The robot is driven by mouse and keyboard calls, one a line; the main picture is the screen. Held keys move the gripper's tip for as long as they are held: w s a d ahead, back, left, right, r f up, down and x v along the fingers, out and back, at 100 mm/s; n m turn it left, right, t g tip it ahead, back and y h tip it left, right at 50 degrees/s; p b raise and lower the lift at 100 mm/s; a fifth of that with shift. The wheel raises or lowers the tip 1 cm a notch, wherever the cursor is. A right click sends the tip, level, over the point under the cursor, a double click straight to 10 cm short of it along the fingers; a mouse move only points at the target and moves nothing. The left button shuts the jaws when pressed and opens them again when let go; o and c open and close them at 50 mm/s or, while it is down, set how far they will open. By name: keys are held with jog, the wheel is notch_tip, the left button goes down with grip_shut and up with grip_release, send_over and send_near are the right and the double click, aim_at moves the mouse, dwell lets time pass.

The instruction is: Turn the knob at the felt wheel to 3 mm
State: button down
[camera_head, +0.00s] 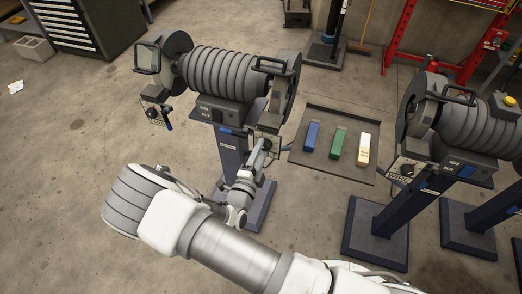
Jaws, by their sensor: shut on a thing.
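A bench grinder (222,72) stands on a blue pedestal at the centre left. The pale wheel at its right end (277,97), partly under a grey guard, looks like the felt wheel. Below it is a small plate (274,149) with markings too small to read. My gripper (262,150) reaches up to this plate from below. It is shut on the knob there, which the fingers mostly hide. The knob's setting cannot be read from this view.
A dark tray (314,112) right of the grinder holds a blue bar (311,136), a green bar (338,143) and a cream bar (363,149). A second grinder (458,125) stands at the right. My arm crosses the foreground.

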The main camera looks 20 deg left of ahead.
jog(key=shift+c, duration=1.9)
grip_release()
jog(key=shift+s, duration=0.1)
jog(key=s+a+b, duration=0.1)
jog(key=s, duration=1.6)
jog(key=shift+a, duration=0.2)
